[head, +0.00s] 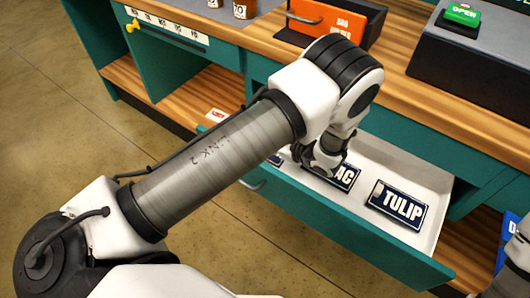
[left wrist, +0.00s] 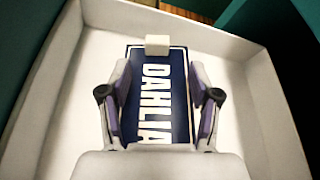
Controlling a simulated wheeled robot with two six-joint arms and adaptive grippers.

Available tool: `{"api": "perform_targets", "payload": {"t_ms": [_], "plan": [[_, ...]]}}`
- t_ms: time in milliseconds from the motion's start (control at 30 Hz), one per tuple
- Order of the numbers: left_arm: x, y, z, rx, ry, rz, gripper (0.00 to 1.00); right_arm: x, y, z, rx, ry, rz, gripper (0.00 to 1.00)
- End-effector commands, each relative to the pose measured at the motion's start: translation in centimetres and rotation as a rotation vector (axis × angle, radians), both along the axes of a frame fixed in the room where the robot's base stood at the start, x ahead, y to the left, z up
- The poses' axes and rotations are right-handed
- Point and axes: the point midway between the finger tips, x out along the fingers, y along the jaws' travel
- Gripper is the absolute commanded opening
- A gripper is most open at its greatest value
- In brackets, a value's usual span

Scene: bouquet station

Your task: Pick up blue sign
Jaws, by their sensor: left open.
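A dark blue sign reading DAHLIA (left wrist: 181,82) with a white border lies in a white-lined drawer (left wrist: 245,45). My left gripper (left wrist: 160,95) is open in the left wrist view, with one finger on each side of this sign. A small white block (left wrist: 157,45) shows at the sign's upper end. In the head view my left gripper (head: 322,160) is low in the open drawer (head: 437,203), over a dark blue sign (head: 345,177) whose lettering is partly covered. A dark blue TULIP sign (head: 399,204) lies to its right.
A bright blue item (head: 506,229) shows at the right edge.

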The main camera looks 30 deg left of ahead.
Motion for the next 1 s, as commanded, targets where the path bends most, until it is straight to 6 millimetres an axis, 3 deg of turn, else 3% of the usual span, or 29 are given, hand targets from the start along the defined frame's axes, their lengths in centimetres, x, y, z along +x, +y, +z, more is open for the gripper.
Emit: {"api": "perform_targets", "payload": {"t_ms": [33,367,600,633,800,1000], "plan": [[0.0,0.2,-0.4,0.0,0.0,0.0,0.62,0.0,0.0,-0.7,0.0,0.0,0.0,0.4],[0.4,4.8,-1.3,-0.002,0.001,0.005,0.62,0.0,0.0,0.1,0.0,-0.001,0.0,0.4],[0.5,5.2,-1.5,-0.001,0.0,0.0,0.62,0.0,0.0,0.0,0.0,-0.001,0.0,0.4],[0.5,5.2,-1.5,-0.001,0.0,0.0,0.59,0.0,0.0,0.0,0.0,-0.001,0.0,0.4],[0.5,5.2,-1.5,-0.001,0.0,0.001,0.0,0.0,0.0,0.0,0.0,-0.001,0.0,0.4],[0.5,5.2,-1.5,-0.001,0.0,0.001,0.0,0.0,0.0,0.0,0.0,-0.001,0.0,0.4]]}}
